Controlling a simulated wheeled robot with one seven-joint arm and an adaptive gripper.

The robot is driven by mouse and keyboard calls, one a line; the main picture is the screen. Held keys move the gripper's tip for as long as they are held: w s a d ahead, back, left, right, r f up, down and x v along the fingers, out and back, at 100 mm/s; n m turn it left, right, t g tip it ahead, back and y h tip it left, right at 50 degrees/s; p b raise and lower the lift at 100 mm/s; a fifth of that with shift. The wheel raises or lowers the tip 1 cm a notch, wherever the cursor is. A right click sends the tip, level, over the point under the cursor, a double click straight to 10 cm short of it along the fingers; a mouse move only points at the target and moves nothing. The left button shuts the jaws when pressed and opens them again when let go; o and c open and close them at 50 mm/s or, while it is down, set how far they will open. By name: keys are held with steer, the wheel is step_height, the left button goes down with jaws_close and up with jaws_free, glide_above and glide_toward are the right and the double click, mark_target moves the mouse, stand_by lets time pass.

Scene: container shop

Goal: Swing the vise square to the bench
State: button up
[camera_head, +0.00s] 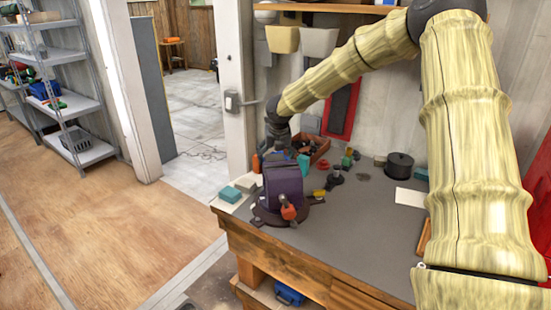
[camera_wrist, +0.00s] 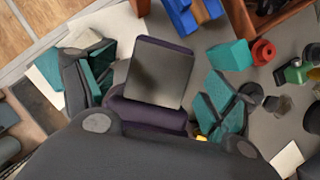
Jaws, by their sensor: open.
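The vise (camera_head: 283,186) is a dark purple block on a round dark base (camera_head: 266,216), near the bench's front left corner. An orange-red part (camera_head: 288,212) sticks out at its front. In the wrist view, the vise (camera_wrist: 155,72) shows a flat grey top face and purple sides, turned slightly in the picture. My gripper (camera_wrist: 160,84) is open, with teal-padded fingers on either side of the vise. I see no clear contact. In the head view, my gripper (camera_head: 279,148) is just behind and above the vise, its fingers partly hidden.
The wooden bench (camera_head: 350,235) has a grey top. Teal blocks (camera_head: 231,194) lie left of the vise. A reddish parts tray (camera_head: 318,151), small coloured items, a black round pot (camera_head: 399,165) and a white sheet (camera_head: 410,197) lie behind and right. The bench top's front middle is clear.

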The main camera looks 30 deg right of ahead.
steer(key=shift+p+x, duration=0.3)
steer(key=shift+x, duration=1)
steer(key=c, duration=1.4)
steer(key=shift+c, duration=0.2)
